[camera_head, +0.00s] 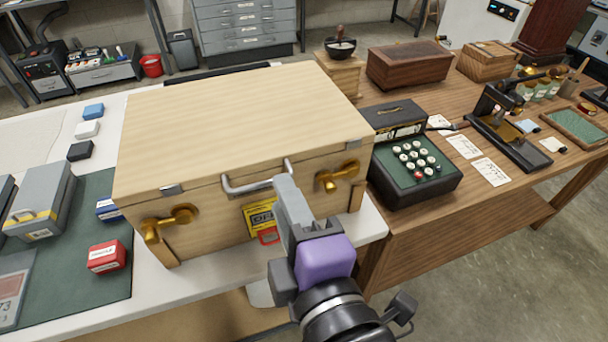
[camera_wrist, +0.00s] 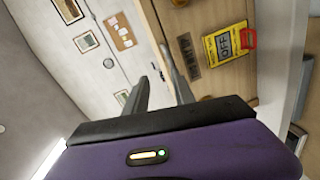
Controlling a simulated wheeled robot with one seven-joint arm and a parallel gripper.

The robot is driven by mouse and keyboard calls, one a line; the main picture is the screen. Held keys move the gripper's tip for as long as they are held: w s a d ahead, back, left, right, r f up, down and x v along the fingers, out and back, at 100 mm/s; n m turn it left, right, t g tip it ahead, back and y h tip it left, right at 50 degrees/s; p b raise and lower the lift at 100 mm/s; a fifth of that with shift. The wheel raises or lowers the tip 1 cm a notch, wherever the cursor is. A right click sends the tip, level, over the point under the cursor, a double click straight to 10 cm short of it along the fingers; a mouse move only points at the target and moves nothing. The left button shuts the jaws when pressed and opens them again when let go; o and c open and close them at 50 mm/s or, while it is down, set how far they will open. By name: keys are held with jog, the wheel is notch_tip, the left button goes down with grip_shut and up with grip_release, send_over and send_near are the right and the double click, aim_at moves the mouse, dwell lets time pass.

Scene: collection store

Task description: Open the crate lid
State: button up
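The pale wooden crate (camera_head: 230,210) stands on the white table with its lid (camera_head: 240,115) down. A grey metal handle (camera_head: 245,188) sticks out from the lid's front edge. Two brass latches, a left one (camera_head: 170,222) and a right one (camera_head: 337,177), sit on the crate's front. My gripper (camera_head: 283,182) is in front of the crate, its fingers at the right part of the handle and partly hiding it. In the wrist view, my gripper (camera_wrist: 155,65) shows two fingers apart with a gap between them. I cannot tell whether they touch the handle.
A yellow label (camera_head: 260,216) and a red tag (camera_head: 268,236) are on the crate's front below the handle. A grey case (camera_head: 40,205) and a red box (camera_head: 107,257) lie at the left.

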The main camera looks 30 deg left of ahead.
jog(key=shift+n+g+h, duration=0.3)
jog(key=shift+n, duration=0.6)
jog(key=shift+f+p+x, duration=0.2)
jog(key=shift+f+x, duration=0.1)
jog(key=shift+x, duration=1)
jog(key=shift+f+p+x, duration=0.15)
jog(key=shift+f+x, duration=0.1)
jog(key=shift+x, duration=1.1)
jog(key=shift+f+p+x, duration=0.2)
jog(key=shift+f+x, duration=0.1)
jog(key=shift+x, duration=1)
jog(key=shift+s+d, duration=0.1)
jog(key=shift+s, duration=0.1)
jog(key=shift+c, duration=0.2)
grip_shut()
